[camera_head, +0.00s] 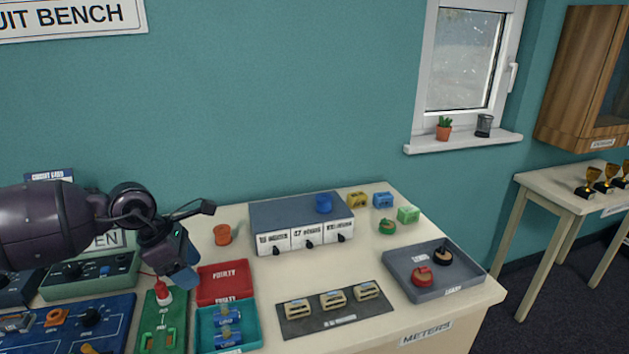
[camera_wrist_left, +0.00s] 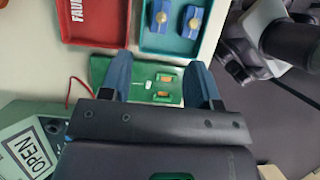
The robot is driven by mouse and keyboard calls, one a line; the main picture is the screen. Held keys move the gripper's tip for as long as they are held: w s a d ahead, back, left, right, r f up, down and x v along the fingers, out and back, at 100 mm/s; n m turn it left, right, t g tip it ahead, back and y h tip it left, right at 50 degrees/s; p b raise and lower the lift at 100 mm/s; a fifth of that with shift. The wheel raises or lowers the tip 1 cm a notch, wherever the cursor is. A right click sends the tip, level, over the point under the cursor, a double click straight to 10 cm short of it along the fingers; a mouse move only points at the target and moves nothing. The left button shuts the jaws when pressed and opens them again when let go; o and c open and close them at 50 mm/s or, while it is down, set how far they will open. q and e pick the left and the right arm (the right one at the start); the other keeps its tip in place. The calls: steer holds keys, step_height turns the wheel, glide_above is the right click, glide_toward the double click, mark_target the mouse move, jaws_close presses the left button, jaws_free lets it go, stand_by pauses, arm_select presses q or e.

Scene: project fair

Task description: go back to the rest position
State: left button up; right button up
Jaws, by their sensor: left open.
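My left gripper (camera_head: 182,275) hangs over the left part of the bench, fingers pointing down. In the left wrist view its two blue fingers (camera_wrist_left: 162,90) are apart with nothing held between them. Beyond them lies a green board (camera_wrist_left: 140,75) with small yellowish parts; it also shows in the head view (camera_head: 172,335) with a red-topped piece (camera_head: 163,292) at its upper end. The gripper looks to be above the table items, but the exact gap cannot be told. My right gripper is not recognisable in either view.
Near the gripper are a red FAULTY tray (camera_head: 226,284), a teal tray (camera_head: 250,338) with blue parts, a blue panel (camera_head: 118,318) and a green instrument (camera_head: 110,283). A drawer unit (camera_head: 285,215), a dark rack (camera_head: 300,322) and a grey tray (camera_head: 462,271) stand farther right.

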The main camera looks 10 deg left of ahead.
arm_select(q)
steer(key=s+d+r+n+t+h, duration=0.1)
steer(key=d+r+n+t+h, duration=0.1)
steer(key=d+n+t+h, duration=0.4)
steer(key=s+d+r+n+t+h, duration=0.1)
steer(key=d+r+n+t+h, duration=0.15)
steer(key=d+n+t, duration=0.6)
steer(key=s+a+f+n+g+y, duration=0.15)
steer(key=a+f+n+y, duration=0.45)
steer(key=n, duration=0.6)
steer(key=s+a+f+n+g+y, duration=0.1)
steer(key=s+f+n+y, duration=0.2)
steer(key=n+y, duration=0.7)
steer(key=s+d+f+n+g+h, duration=0.1)
steer(key=s+f+n+g, duration=0.5)
steer(key=s, duration=0.3)
steer(key=s+f+n+g+h, duration=0.2)
steer(key=s+f+n+g, duration=0.3)
steer(key=s, duration=0.5)
steer(key=w+f+t, duration=0.7)
steer(key=f+t, duration=0.1)
steer(key=f, duration=0.2)
steer(key=shift+w+f+m, duration=0.3)
steer(key=shift+w+m, duration=0.05)
